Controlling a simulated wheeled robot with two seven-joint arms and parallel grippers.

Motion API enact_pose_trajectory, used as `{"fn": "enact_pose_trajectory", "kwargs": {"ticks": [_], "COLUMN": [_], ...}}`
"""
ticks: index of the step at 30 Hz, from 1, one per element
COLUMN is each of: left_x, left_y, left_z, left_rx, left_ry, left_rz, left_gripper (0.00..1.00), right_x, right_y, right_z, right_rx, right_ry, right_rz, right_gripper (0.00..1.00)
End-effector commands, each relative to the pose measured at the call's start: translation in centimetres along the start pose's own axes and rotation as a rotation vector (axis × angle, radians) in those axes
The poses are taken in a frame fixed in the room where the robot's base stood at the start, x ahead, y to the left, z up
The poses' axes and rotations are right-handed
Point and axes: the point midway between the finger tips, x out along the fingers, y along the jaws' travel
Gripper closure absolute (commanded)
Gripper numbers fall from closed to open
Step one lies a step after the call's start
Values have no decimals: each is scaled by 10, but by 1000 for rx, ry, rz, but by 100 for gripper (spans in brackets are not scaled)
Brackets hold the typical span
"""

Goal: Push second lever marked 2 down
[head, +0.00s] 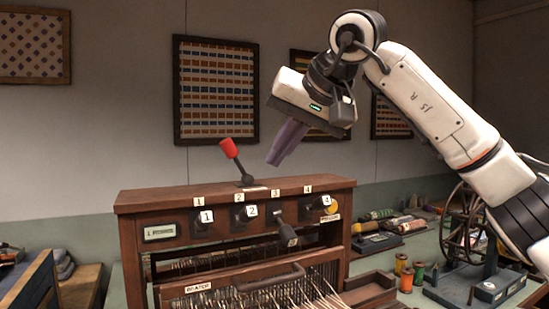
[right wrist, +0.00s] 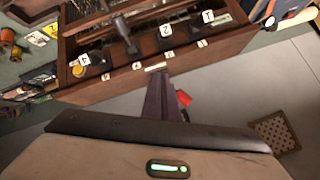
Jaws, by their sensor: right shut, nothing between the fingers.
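The wooden loom box (head: 160,200) carries a row of levers on its front. Lever 1 (head: 205,217) and lever 2 (head: 251,211) have white number tags facing forward; lever 2 also shows in the right wrist view (right wrist: 166,30). The third lever (head: 288,236) hangs lower and its number face is not readable. Lever 4 (head: 326,201) is at the right. My right gripper (head: 272,163) is shut and empty, its purple fingers pointing down above the box, apart from the levers. My left gripper is not in view.
A red-knobbed lever (head: 229,148) stands tilted on top of the box, left of my fingers; it shows beside them in the right wrist view (right wrist: 184,97). A beater handle (head: 258,279) is below. Spools (head: 406,280) and a spinning wheel (head: 465,222) stand at right.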

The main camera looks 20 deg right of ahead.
Motion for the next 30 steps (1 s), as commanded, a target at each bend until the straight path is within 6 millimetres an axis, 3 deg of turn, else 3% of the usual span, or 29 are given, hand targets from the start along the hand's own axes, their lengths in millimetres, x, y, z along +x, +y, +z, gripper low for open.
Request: {"fn": "enact_pose_trajectory", "kwargs": {"ticks": [10, 18, 30], "left_x": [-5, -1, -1], "left_y": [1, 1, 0], "left_z": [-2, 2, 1], "left_rx": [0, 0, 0], "left_ry": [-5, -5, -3], "left_rz": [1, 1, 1], "left_gripper": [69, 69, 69], "right_x": [76, 80, 81], "right_y": [-1, -1, -1], "right_z": [1, 35, 40], "right_rx": [1, 0, 2], "right_ry": [-5, -2, -2], "right_rz": [0, -3, -3], "right_gripper": [100, 100, 100]}}
